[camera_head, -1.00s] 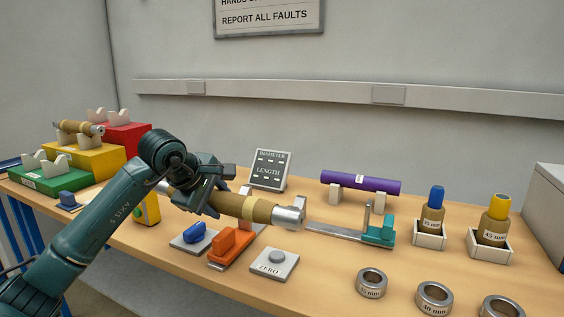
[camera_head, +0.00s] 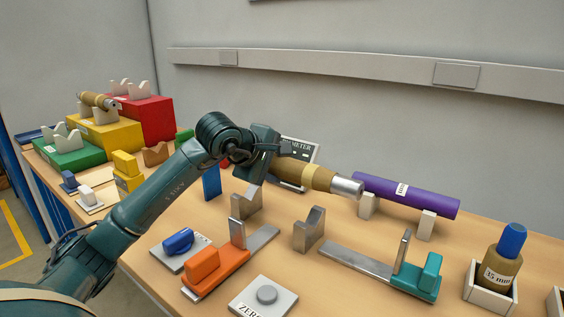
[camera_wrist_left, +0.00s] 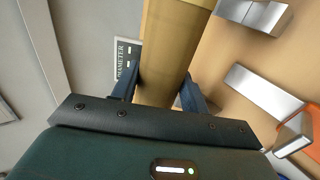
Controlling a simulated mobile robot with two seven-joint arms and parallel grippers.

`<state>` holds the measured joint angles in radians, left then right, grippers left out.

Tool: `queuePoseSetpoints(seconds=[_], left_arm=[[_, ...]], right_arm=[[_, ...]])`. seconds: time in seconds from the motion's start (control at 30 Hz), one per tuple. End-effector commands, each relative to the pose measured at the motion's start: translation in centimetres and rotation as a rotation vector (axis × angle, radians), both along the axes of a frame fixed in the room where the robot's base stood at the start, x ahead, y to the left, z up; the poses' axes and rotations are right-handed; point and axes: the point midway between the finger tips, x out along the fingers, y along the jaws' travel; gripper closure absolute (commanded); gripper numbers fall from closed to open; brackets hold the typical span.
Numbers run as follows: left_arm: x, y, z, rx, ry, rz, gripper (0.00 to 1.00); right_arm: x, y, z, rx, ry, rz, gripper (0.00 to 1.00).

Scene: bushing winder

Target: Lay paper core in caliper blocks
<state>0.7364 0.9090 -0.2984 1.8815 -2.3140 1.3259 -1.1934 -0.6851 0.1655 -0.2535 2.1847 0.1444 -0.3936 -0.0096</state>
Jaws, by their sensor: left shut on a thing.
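My left gripper (camera_head: 275,160) is shut on the paper core (camera_head: 308,175), a brown roll with a pale band and a metal end. It holds the core level above the table; the core also fills the middle of the left wrist view (camera_wrist_left: 168,50), between the two fingers. Two grey metal V-shaped caliper blocks stand on the table below, a left one (camera_head: 247,203) and a right one (camera_head: 309,230). The core is above and behind them, apart from both. An orange caliper jaw (camera_head: 214,268) and a teal one (camera_head: 421,277) sit beside them. My right gripper is not in view.
A purple roll (camera_head: 405,195) rests on white supports close to the core's metal end. A zero button (camera_head: 266,294) and a blue-knobbed plate (camera_head: 180,243) are in front. Green, yellow and red stands (camera_head: 145,118) are at the left. A blue-capped sample (camera_head: 501,262) is at the right.

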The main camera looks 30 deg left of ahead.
Motion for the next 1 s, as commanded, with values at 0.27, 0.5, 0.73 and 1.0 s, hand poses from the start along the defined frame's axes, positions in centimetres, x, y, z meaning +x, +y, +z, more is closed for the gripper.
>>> queuePoseSetpoints(seconds=[0.27,0.5,0.73,1.0], left_arm=[[0.0,0.0,0.3,-0.001,-0.009,0.000,1.00],[-0.1,0.0,-0.8,-0.002,-0.009,-0.002,1.00],[-0.1,0.0,-2.5,-0.001,-0.009,-0.001,1.00],[-0.1,0.0,-4.4,-0.003,-0.010,-0.001,1.00]], right_arm=[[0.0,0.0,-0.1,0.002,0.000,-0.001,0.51],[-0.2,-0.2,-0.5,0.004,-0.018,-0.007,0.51],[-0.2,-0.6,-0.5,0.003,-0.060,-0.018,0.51],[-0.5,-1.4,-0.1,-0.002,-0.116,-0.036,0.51]])
